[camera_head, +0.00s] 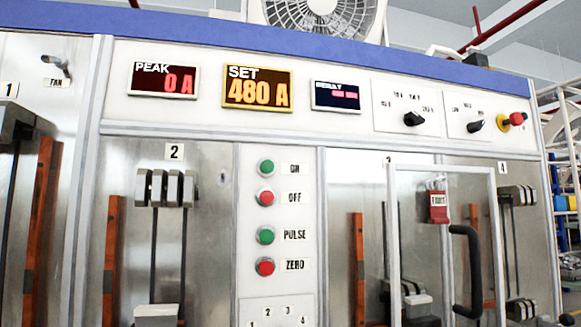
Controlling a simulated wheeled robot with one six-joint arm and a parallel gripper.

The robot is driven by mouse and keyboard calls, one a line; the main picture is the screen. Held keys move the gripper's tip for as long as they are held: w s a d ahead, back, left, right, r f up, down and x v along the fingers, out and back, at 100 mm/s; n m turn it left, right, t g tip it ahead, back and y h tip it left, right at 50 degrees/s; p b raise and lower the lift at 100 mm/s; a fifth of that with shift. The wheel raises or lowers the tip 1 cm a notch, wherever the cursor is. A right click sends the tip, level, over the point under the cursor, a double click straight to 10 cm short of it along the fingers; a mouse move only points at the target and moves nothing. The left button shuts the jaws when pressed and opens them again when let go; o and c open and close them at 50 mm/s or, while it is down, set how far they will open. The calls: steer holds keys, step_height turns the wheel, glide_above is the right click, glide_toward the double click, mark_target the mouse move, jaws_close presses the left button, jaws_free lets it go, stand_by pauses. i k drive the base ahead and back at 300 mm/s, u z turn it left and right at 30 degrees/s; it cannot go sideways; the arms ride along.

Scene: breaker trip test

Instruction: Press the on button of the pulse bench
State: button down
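The pulse bench (335,145) fills the head view, with a light front panel under a blue top edge. The green ON button (267,167) is at the top of a column of buttons in the middle. Below it are the red OFF button (266,197), the green PULSE button (265,235) and the red ZERO button (265,267). The PEAK display (164,80) reads 0 A and the SET display (257,88) reads 480 A. A RESULT display (337,96) looks dark with faint red marks. My gripper is not in view.
Two black rotary knobs (413,119) and a red emergency knob (516,119) sit at the upper right. A framed clear door (492,230) with a black handle (472,270) covers bay 3. Clamps stand in the numbered bays. The space before the buttons looks clear.

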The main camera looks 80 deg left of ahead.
mark_target(267, 166)
steer(key=u, duration=0.05)
steer(key=k, duration=0.8)
steer(key=u, duration=1.9)
